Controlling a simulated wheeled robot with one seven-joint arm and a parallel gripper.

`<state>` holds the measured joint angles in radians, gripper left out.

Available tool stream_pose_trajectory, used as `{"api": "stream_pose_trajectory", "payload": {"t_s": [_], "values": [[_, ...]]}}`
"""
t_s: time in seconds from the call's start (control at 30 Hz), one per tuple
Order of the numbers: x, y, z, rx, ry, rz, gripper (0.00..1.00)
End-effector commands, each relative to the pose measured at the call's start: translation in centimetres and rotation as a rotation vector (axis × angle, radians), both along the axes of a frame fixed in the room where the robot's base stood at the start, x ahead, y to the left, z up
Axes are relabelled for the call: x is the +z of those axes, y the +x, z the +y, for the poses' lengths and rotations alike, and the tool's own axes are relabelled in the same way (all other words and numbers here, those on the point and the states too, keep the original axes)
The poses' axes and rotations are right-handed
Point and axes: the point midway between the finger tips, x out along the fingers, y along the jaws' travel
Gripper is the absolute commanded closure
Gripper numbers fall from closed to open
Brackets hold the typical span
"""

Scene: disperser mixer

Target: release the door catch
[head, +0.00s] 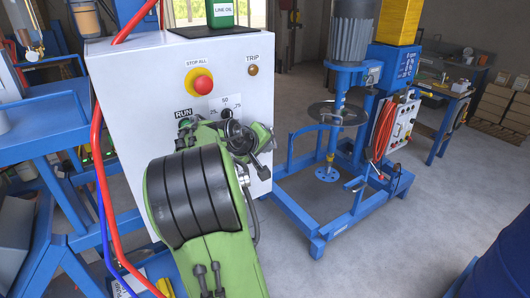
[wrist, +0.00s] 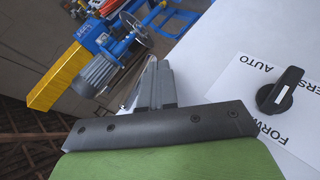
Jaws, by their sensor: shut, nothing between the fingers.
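The white control cabinet (head: 130,75) stands in front of me in the head view, with a red stop button, a TRIP lamp and a RUN label on its face. I cannot make out a door catch in either view. My gripper (wrist: 158,72) shows in the wrist view with its fingers together and empty, beside the white panel (wrist: 225,75). In the head view my green and black arm reaches to the cabinet's lower right front and hides that part and most of the gripper. Contact with the cabinet cannot be told.
A black selector knob (wrist: 281,91) with an AUTO label is right of the fingers in the wrist view. The blue mixer stand (head: 318,222) is behind on the right. A red hose (head: 104,185) hangs at the cabinet's left. Bare floor (head: 430,215) lies at the right.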

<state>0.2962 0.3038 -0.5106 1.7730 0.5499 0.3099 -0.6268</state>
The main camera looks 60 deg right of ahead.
Motion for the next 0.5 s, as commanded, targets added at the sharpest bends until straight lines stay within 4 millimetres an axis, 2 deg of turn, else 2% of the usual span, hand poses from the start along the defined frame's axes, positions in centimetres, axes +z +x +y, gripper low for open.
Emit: {"api": "stream_pose_trajectory", "payload": {"t_s": [0.03,0.3,0.5], "values": [[-1.0,0.1,0.0,0.002,-0.036,0.023,1.00],[-1.5,-0.3,-0.5,-0.001,-0.170,0.089,1.00],[-2.5,-0.3,-0.7,0.001,-0.416,0.217,1.00]]}}
